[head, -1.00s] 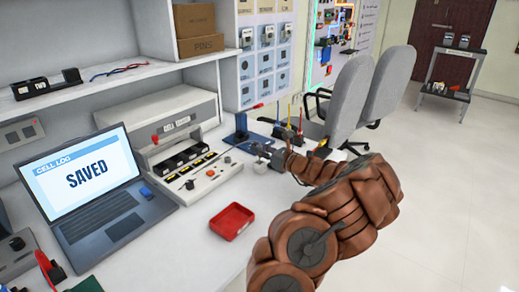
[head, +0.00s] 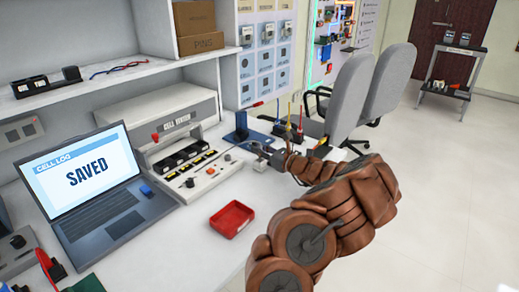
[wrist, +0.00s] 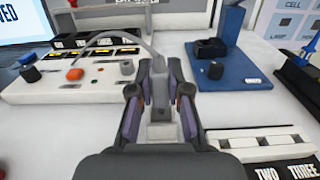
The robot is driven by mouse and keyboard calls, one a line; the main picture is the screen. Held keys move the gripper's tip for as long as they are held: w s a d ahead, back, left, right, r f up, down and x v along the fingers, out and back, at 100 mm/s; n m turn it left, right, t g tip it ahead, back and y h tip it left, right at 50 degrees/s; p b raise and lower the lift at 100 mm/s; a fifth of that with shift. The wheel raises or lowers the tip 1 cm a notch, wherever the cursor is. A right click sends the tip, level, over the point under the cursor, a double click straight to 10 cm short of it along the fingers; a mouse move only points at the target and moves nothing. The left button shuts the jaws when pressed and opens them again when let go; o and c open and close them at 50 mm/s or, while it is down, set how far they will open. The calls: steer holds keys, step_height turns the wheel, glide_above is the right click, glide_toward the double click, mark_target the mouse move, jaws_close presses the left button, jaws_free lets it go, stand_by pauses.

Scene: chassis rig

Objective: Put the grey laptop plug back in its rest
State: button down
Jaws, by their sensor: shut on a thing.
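My gripper (wrist: 160,78) is shut on the grey laptop plug (wrist: 160,98), which sits between the fingers in the wrist view. A grey cable (wrist: 110,36) arches from it to the left over the tester. In the head view my gripper (head: 264,153) is low over the bench, right of the tester. A small pale block (head: 260,166) stands under the gripper, and a pale block (wrist: 160,131) shows between the finger bases in the wrist view. I cannot tell whether the plug touches it. The open laptop (head: 100,190) shows SAVED.
The cell tester (head: 205,180), with an orange button and knobs, stands left of the gripper. A blue stand (wrist: 235,70) is just beyond it. A red tray (head: 232,219) lies nearer. Labelled TWO and THREE slots (wrist: 265,150) are at the right. Chairs stand beyond the bench.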

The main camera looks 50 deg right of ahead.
steer(key=shift+f+b, duration=0.4)
steer(key=shift+f, duration=1.2)
steer(key=c, duration=1)
jaws_free()
steer(key=shift+c, duration=0.2)
steer(key=shift+s+a, duration=0.1)
steer(key=shift+s, duration=5.9)
